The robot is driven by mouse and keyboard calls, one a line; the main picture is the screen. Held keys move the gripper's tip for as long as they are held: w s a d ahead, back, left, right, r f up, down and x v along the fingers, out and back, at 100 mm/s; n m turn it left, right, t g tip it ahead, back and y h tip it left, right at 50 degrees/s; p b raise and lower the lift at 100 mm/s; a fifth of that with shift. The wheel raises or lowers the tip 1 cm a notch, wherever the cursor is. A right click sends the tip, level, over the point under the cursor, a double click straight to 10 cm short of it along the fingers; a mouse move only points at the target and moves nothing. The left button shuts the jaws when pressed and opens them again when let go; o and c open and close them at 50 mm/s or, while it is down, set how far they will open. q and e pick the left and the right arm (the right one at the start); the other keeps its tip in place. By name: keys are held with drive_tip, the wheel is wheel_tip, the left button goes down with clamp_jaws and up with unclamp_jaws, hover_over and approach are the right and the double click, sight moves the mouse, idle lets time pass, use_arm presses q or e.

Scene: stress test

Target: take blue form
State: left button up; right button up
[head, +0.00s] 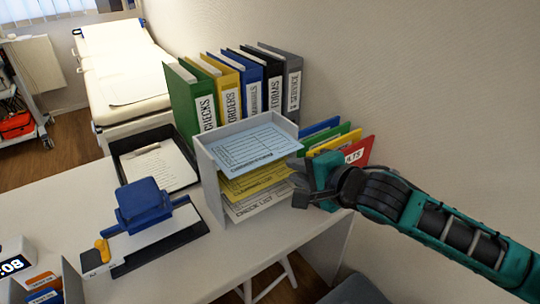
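The blue form (257,146) lies on the top level of a grey tiered paper tray (208,163) on the desk. A yellow form (256,184) and a white check list (262,205) lie on the levels below it. My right gripper (299,181) is at the tray's right front side, just below and right of the blue form's near corner. Its fingertips are dark and partly hidden against the tray, so I cannot tell whether they are apart or touch the tray. The blue form lies flat in the tray. My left gripper is out of view.
Several upright binders (229,91) stand behind the tray. Coloured folders (343,148) stand to its right, close to my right arm. A black tray with a clipboard (155,165) and a blue stamp-like device (143,205) are to the left. The desk front is clear.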

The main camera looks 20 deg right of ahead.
drive_tip(key=x, duration=1)
drive_tip(key=shift+b, duration=0.45)
drive_tip(key=shift+s, duration=0.1)
clamp_jaws()
drive_tip(key=shift+r, duration=0.1)
drive_tip(key=shift+r+p, duration=0.15)
drive_tip(key=shift+p, duration=0.35)
drive_tip(key=shift+f, duration=0.2)
drive_tip(key=shift+s, duration=0.15)
approach(268, 160)
drive_tip(key=s+d+f, duration=0.1)
drive_tip(key=s+d, duration=0.2)
drive_tip(key=s, duration=0.4)
drive_tip(key=shift+s, duration=0.4)
drive_tip(key=shift+f, duration=0.1)
